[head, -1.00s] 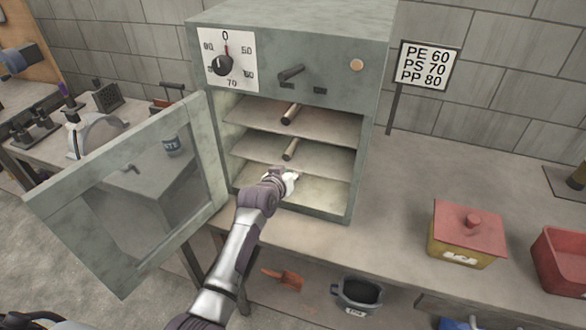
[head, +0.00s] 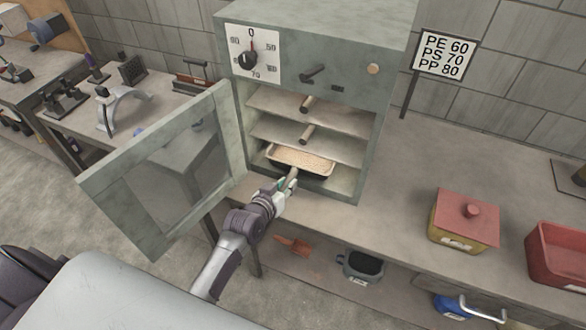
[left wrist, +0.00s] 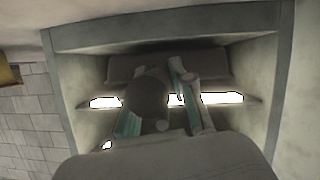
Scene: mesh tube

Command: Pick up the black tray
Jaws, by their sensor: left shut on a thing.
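The black tray (head: 316,173) is in the bottom compartment of the grey oven (head: 380,125), at its open front. Its dark front wall shows below a pale rim, with beige grains inside. My left gripper (head: 289,182) is just in front of the tray, shut on its short handle (head: 293,174). In the left wrist view the fingers (left wrist: 163,112) reach into the oven, but the dim light makes the tray hard to tell apart. The gripper hides part of the tray's front. My right gripper is not in view.
The oven door (head: 165,170) stands open on the left. A red-lidded box (head: 465,218) and a red bin (head: 560,255) stand on the right of the bench (head: 410,185). The bench between is clear.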

